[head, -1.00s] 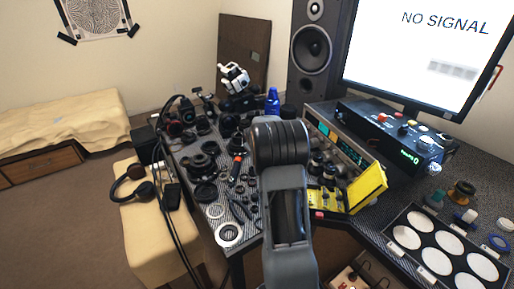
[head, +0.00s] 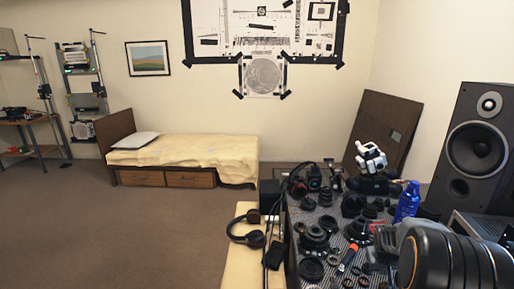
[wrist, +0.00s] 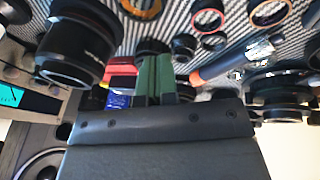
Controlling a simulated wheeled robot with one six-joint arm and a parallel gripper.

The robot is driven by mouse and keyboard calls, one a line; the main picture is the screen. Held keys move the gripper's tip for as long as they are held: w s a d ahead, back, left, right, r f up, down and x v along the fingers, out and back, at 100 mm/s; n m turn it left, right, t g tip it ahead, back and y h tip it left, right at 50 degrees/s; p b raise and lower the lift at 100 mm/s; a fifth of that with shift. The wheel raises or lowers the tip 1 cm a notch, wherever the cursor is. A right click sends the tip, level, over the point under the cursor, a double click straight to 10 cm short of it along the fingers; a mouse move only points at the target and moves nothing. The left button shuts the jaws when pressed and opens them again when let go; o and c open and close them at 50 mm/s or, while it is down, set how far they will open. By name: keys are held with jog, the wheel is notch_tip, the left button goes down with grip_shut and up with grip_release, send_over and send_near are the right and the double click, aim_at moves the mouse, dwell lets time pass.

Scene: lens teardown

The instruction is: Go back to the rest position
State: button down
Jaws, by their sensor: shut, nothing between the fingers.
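My gripper (wrist: 155,78) shows in the wrist view as two green fingers pressed together, with nothing between them. In the head view my dark, rounded arm link fills the lower right corner, and the fingers are hidden. The wrist view looks upside down, with the patterned tabletop (wrist: 180,30) along its top. A black lens barrel (wrist: 75,50) is left of the fingers there. An orange-and-blue tool (wrist: 225,62) and several lens rings lie to the right. I cannot tell how far the fingers are from these parts.
A speaker (head: 478,150) stands at the right. A bed (head: 185,160) and shelves (head: 85,90) stand farther off. The carpet (head: 130,235) at left is clear.

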jog(key=s+a+r+n+y+p, duration=0.1)
jog(key=s+a+r+p, duration=0.3)
jog(key=s+a+r, duration=0.4)
jog(key=s+a+r+y+p, duration=0.2)
jog(key=s+a+r+p, duration=0.2)
jog(key=s+a+r, duration=0.5)
jog(key=a+r, duration=0.2)
jog(key=a, duration=0.5)
jog(key=shift+r+n+t, duration=0.4)
jog(key=shift+s+a, duration=0.1)
jog(key=shift+s, duration=0.05)
